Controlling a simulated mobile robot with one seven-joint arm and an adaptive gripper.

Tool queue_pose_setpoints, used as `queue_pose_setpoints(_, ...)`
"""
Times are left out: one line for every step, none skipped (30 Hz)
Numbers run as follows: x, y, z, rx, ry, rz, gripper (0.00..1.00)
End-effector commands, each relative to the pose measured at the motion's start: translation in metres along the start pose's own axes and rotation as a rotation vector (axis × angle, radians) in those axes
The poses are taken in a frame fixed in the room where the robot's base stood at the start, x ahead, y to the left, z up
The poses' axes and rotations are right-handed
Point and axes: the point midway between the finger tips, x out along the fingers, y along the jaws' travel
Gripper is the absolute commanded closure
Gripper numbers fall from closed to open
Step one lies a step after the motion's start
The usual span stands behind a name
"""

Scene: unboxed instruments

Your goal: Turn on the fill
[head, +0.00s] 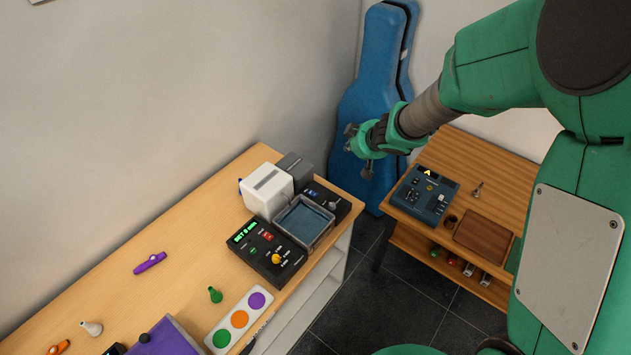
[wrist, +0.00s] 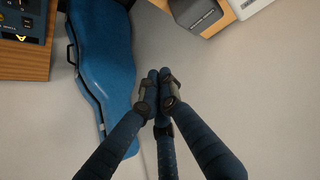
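A control unit (head: 267,252) stands near the front edge of the light wooden table, in the head view. It has a lit green display, small red and yellow controls and printed labels too small to read. A clear square tank (head: 304,220) sits behind it beside a white box (head: 268,188). A dark panel with switches (head: 328,199) is behind the tank. None of the labels can be read as fill. My gripper (head: 357,151) is in the air in front of the blue case, apart from both tables. No object shows in its fingers. In the wrist view its long fingers converge (wrist: 160,88); their opening is unclear.
A blue instrument case (head: 362,95) stands against the wall. A dark blue control panel (head: 425,194) lies on the right wooden table (head: 478,160). A purple kazoo (head: 150,263) and a card with coloured discs (head: 240,319) lie on the left table. Open floor separates the tables.

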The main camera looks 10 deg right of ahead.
Motion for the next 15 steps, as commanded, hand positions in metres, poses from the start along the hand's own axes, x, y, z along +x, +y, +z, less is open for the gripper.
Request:
queue_pose_setpoints(0.010,-0.009,0.004,-0.009,-0.003,-0.041,1.00)
queue_pose_setpoints(0.017,-0.015,0.006,-0.015,-0.003,-0.066,1.00)
queue_pose_setpoints(0.024,-0.024,0.010,-0.021,-0.003,-0.099,1.00)
queue_pose_setpoints(0.029,-0.030,0.013,-0.027,-0.004,-0.124,1.00)
queue_pose_setpoints(0.034,-0.036,0.015,-0.031,-0.005,-0.147,1.00)
queue_pose_setpoints(0.039,-0.044,0.019,-0.034,-0.006,-0.178,1.00)
queue_pose_setpoints(0.043,-0.050,0.022,-0.038,-0.008,-0.200,1.00)
queue_pose_setpoints(0.046,-0.055,0.025,-0.040,-0.009,-0.221,1.00)
queue_pose_setpoints(0.050,-0.061,0.029,-0.043,-0.011,-0.246,1.00)
queue_pose_setpoints(0.053,-0.066,0.031,-0.046,-0.013,-0.264,1.00)
queue_pose_setpoints(0.055,-0.070,0.034,-0.046,-0.015,-0.279,1.00)
queue_pose_setpoints(0.057,-0.075,0.037,-0.048,-0.017,-0.298,1.00)
queue_pose_setpoints(0.059,-0.079,0.039,-0.048,-0.019,-0.310,1.00)
queue_pose_setpoints(0.060,-0.081,0.041,-0.050,-0.020,-0.320,1.00)
queue_pose_setpoints(0.061,-0.084,0.042,-0.051,-0.021,-0.331,1.00)
